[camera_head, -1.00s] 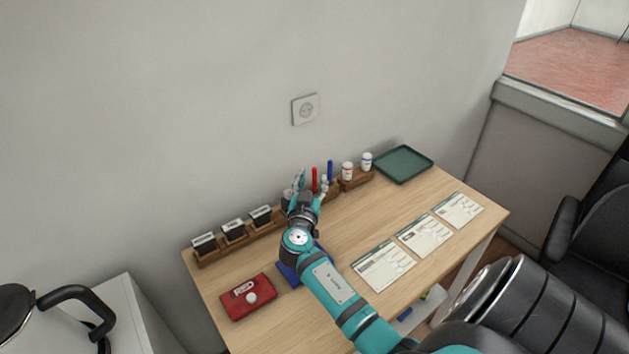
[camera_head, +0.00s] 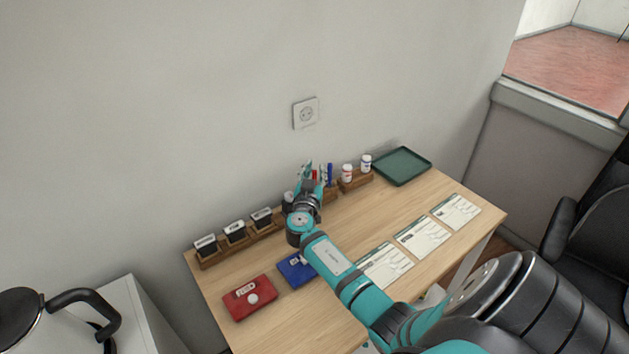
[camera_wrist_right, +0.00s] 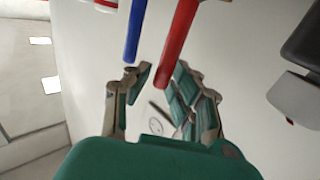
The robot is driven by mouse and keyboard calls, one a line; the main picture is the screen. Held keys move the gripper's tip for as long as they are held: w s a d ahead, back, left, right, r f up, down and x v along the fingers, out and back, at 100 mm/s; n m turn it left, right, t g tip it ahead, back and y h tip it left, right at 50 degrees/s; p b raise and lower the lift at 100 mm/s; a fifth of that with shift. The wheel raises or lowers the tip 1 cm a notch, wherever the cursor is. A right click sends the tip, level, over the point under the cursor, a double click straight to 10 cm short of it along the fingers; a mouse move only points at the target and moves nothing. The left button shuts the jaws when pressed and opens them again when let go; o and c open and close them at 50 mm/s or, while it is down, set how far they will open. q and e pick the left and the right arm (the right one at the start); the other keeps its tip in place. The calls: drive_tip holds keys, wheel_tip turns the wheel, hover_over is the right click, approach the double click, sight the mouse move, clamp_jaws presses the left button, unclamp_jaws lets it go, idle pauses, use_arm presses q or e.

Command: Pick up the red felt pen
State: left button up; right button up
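The red felt pen (camera_head: 314,175) stands upright in the wooden rack at the back of the desk, partly hidden by my right gripper (camera_head: 316,172). In the right wrist view the red pen (camera_wrist_right: 180,40) reaches in between the two spread fingers of the right gripper (camera_wrist_right: 163,82). The gripper is open and I see no clear grip on the pen. A blue pen (camera_head: 330,173) stands just right of it; it also shows in the wrist view (camera_wrist_right: 135,30), near the left finger. My left gripper is not in view.
Two white bottles (camera_head: 347,172) stand right of the pens, before a green tray (camera_head: 403,166). Black stamps (camera_head: 235,230) sit in the rack at left. Red (camera_head: 250,297) and blue (camera_head: 295,270) pads and several paper forms (camera_head: 423,237) lie in front.

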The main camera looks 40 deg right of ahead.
clamp_jaws()
